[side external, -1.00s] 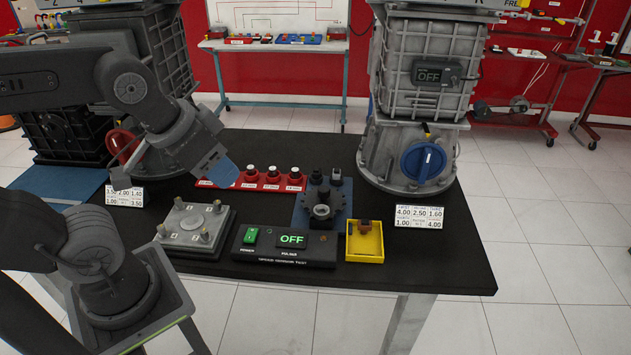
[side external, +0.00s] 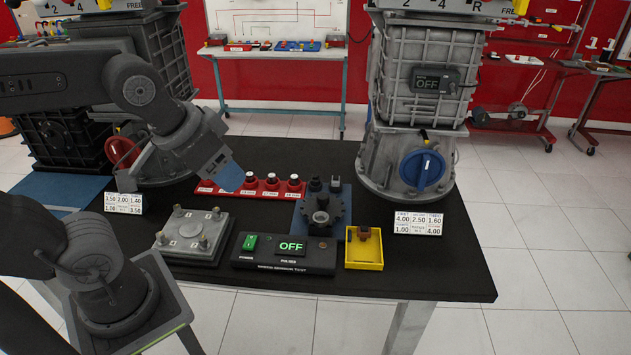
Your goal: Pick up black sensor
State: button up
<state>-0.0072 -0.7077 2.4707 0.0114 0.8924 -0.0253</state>
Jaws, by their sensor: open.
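Several small black-topped parts (side external: 271,181) stand upright in a row on a red labelled strip (side external: 225,189). Two more small dark parts, one a black cylinder (side external: 315,184), stand at the back of a blue plate (side external: 340,196) behind a dark gear (side external: 321,211). I cannot tell which of these is the black sensor. My gripper (side external: 231,177), with blue fingertips, is open and hangs over the left end of the red strip. It hides part of the strip and is apart from the parts on the blue plate. I see nothing in it.
A large grey gearbox (side external: 408,150) stands at the right, a dark one (side external: 70,135) behind my arm. The table's right front is clear.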

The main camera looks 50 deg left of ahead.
jog(key=w+a+n+y, duration=0.1)
jog(key=w+a+n, duration=0.25)
jog(key=w, duration=0.85)
jog(key=n+g+y, duration=0.2)
jog(key=n, duration=0.3)
send_over(316, 176)
jog(key=s+d, duration=0.2)
notch_tip(316, 176, down, 24)
jog(key=shift+a+x, duration=0.1)
jog(key=shift+x, duration=1.4)
jog(key=shift+a+x, duration=0.15)
jog(key=shift+x, duration=1.35)
jog(key=c, duration=1)
jog(key=shift+r, duration=0.1)
